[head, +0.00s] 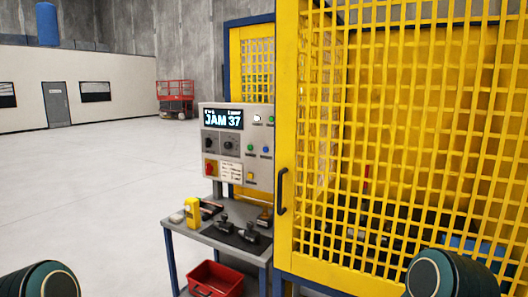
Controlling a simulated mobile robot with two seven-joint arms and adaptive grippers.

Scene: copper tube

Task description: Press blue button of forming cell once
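The control panel (208,148) of the forming cell is a light grey box in the middle of the head view. Its screen (222,118) reads "JAM 37". A small blue button (266,150) sits near the panel's right edge, beside a small green one (250,148). A yellow button (250,176) sits lower down. Neither of my grippers shows. Only rounded dark parts of my arms show at the bottom left and bottom right corners, well apart from the panel.
A yellow mesh cage door (286,120) with a black handle (281,192) stands just right of the panel. A small table (190,234) with tools stands below it, a red bin (216,278) underneath. A red lift stands far back. Open floor lies left.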

